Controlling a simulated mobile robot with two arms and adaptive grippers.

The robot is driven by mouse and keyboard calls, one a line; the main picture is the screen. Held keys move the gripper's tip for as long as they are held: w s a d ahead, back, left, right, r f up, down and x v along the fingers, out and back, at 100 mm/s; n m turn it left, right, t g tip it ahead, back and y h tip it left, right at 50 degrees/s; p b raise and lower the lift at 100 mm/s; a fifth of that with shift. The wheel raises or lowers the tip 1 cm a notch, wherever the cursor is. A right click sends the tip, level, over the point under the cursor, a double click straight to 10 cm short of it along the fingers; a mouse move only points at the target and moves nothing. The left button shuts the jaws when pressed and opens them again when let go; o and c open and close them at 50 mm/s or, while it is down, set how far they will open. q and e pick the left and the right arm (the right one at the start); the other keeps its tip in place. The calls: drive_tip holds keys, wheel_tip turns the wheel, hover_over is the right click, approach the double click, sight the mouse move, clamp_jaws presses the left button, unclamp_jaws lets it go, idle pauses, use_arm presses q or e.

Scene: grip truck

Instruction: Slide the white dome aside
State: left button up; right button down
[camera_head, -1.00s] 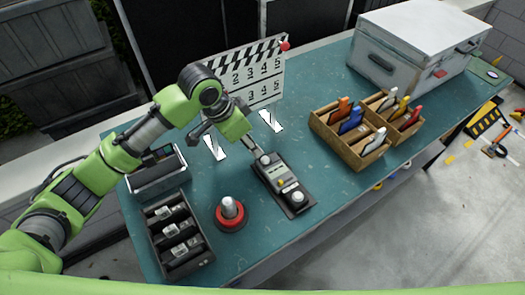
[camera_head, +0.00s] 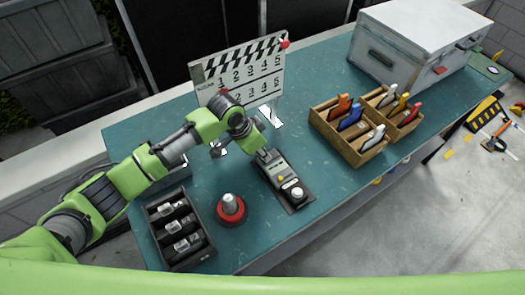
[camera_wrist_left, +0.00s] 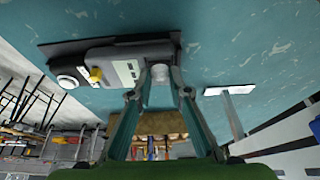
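A dark grey device (camera_head: 279,176) with a flat black base lies on the teal table. One white dome (camera_head: 297,192) sits at its near end and also shows at the left in the wrist view (camera_wrist_left: 68,82). A second white dome (camera_wrist_left: 160,73) at its other end is between the fingers of my left gripper (camera_wrist_left: 160,82); in the head view the gripper (camera_head: 262,153) hides it. The fingers stand on both sides of that dome at tip level. I cannot tell whether they press on it. A yellow knob (camera_wrist_left: 95,74) is on the device. My right gripper is out of view.
A red-based button (camera_head: 230,209) and a black tray (camera_head: 180,230) stand left of the device. A clapperboard (camera_head: 245,76) stands behind. A wooden organiser (camera_head: 345,145) and white case (camera_head: 415,45) are to the right. The near table edge is close to the device.

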sight(276, 153)
use_arm(q)
clamp_jaws()
drive_tip(key=shift+w+d+b, duration=0.25)
drive_tip(key=shift+w+d, duration=0.25)
drive_tip(key=shift+d, duration=0.25)
drive_tip(key=shift+w+d+b, duration=0.2)
drive_tip(key=shift+w+d, duration=0.25)
drive_tip(key=shift+d, duration=0.3)
drive_tip(key=o, duration=0.7)
unclamp_jaws()
drive_tip(key=shift+c, duration=0.2)
drive_tip(key=v, duration=1.2)
drive_tip(key=shift+s+f, duration=0.15)
